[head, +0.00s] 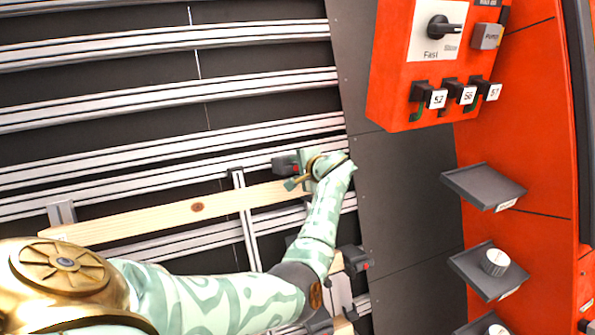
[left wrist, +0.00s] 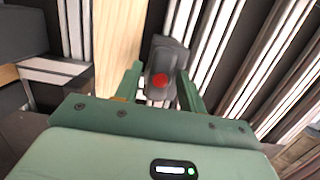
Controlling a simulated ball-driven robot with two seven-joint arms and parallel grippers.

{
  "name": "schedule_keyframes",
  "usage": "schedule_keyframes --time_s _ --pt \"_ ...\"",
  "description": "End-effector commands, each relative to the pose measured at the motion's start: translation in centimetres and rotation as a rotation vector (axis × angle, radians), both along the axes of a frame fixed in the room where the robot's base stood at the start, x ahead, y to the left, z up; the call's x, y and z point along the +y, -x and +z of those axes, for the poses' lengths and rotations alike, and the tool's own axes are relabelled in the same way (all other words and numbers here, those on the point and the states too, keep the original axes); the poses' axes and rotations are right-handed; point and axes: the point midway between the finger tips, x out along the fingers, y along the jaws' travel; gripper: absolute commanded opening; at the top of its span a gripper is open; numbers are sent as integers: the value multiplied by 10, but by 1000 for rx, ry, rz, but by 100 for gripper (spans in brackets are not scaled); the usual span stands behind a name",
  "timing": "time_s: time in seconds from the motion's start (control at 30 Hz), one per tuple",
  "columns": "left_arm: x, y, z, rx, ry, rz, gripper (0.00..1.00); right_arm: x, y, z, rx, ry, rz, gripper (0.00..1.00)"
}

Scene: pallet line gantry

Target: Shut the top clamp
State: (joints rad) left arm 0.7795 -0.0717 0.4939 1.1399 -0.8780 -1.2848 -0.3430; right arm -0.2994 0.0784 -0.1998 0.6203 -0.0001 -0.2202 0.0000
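The top clamp (head: 287,165) is a dark block with a red spot, at the right end of a pale wooden board (head: 150,215). My left gripper (head: 302,175) is at this clamp, coming from the lower right in the head view. In the left wrist view the clamp (left wrist: 164,62) shows its red spot towards the camera. The two green fingers (left wrist: 161,84) are apart, one on either side of it. I cannot tell whether they touch it. The clamp's lever position is unclear. My right gripper is not in view.
A lower dark clamp (head: 354,259) with a red spot sits beyond my left forearm. Aluminium rails (head: 170,92) run across the rack. At right, an orange panel carries a control box (head: 400,95) with a knob, and small grey shelves (head: 484,187).

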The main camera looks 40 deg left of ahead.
Motion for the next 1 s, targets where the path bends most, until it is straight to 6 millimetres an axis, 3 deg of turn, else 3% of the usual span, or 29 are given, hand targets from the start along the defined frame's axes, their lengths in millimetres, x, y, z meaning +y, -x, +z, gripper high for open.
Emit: schedule_keyframes --time_s 0.17,0.3,0.47,0.57,0.9,1.0 --pt "0 0 0 -1 0 0 37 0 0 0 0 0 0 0" --pt "0 0 0 -1 0 0 0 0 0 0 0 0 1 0" --pt "0 0 1 9 -5 -6 0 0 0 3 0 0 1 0" --pt "0 0 5 62 -33 -38 0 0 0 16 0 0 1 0" --pt "0 1 6 390 -201 -232 0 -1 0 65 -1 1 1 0" --pt "0 0 1 522 -273 -314 0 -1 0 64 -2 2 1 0"
